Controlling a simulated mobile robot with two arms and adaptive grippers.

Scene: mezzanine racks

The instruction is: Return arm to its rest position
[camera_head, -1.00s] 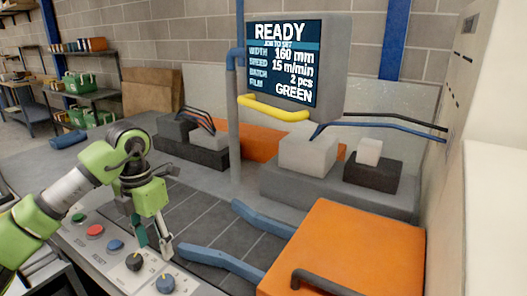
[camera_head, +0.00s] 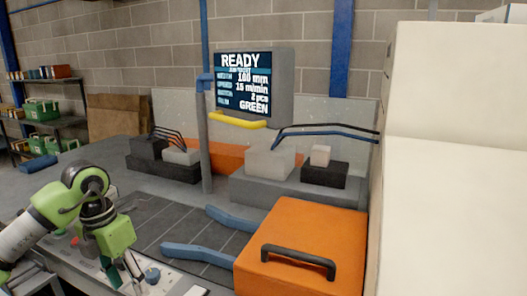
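My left arm comes in from the lower left, with a green and dark wrist. Its gripper (camera_head: 124,274) points down over the control panel (camera_head: 185,283) at the lower left. The two fingers look apart, with nothing seen between them. The fingertips are near the panel's knobs; I cannot tell whether they touch. A blue knob (camera_head: 153,275) shows just right of the fingers, and a red button (camera_head: 74,241) is partly hidden by the arm. My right gripper is not in view.
A screen (camera_head: 242,83) reads READY above a yellow bar (camera_head: 238,119). An orange cover (camera_head: 315,225) with a dark handle (camera_head: 298,258) stands at front right. Blue guides (camera_head: 200,254) flank the dark bed (camera_head: 165,222). A large pale block (camera_head: 455,150) fills the right. Shelves (camera_head: 45,83) stand back left.

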